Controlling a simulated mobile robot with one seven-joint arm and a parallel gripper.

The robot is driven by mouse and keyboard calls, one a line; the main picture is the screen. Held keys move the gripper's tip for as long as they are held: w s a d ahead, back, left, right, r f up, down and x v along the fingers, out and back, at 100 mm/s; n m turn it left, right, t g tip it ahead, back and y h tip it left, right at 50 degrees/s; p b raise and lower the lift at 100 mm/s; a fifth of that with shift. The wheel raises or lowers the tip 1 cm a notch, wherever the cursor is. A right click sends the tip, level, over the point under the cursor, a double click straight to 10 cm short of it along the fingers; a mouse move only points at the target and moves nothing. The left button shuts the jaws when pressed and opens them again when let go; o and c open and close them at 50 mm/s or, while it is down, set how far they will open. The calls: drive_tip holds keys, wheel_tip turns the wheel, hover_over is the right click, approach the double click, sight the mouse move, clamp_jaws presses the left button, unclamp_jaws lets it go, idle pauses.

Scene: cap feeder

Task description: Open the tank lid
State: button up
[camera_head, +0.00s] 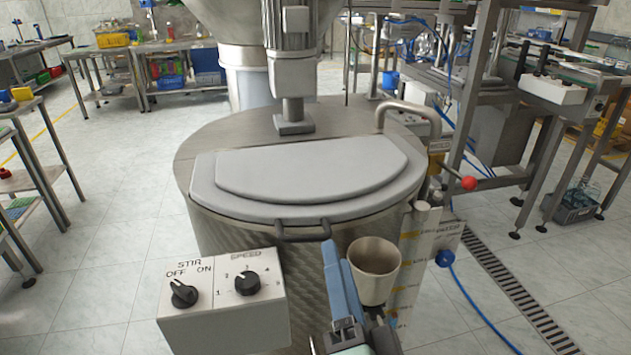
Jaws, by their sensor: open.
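The tank (225,141) is a large grey metal drum in the middle of the head view. Its lid (310,170) is a pale half-round plate lying flat and closed on the front half of the top. A dark bar handle (302,236) sticks out from the lid's front edge. My gripper (335,255) shows at the bottom middle, just below and right of the handle, with blue fingers pointing up. It is open, and nothing shows between its fingers. Whether a fingertip touches the handle, I cannot tell.
A white control box (222,305) with two black knobs stands at the tank's front left. A beige cup (374,270) is right of my gripper. A motor column (292,75) rises behind the lid. A bent pipe (408,108) and a red ball knob (468,183) are at right.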

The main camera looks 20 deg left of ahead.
sight(308, 236)
drive_tip(key=s+f+m+g+p, duration=0.2)
drive_tip(key=s+f+m+p, duration=0.1)
drive_tip(key=s+m+p, duration=0.1)
drive_tip(key=shift+y, duration=0.3)
drive_tip(key=p+x, duration=0.2)
drive_tip(key=x, duration=1)
drive_tip(key=shift+w+a, duration=0.1)
drive_tip(key=shift+w, duration=0.25)
clamp_jaws()
drive_tip(key=shift+f, duration=0.1)
idle(0.5)
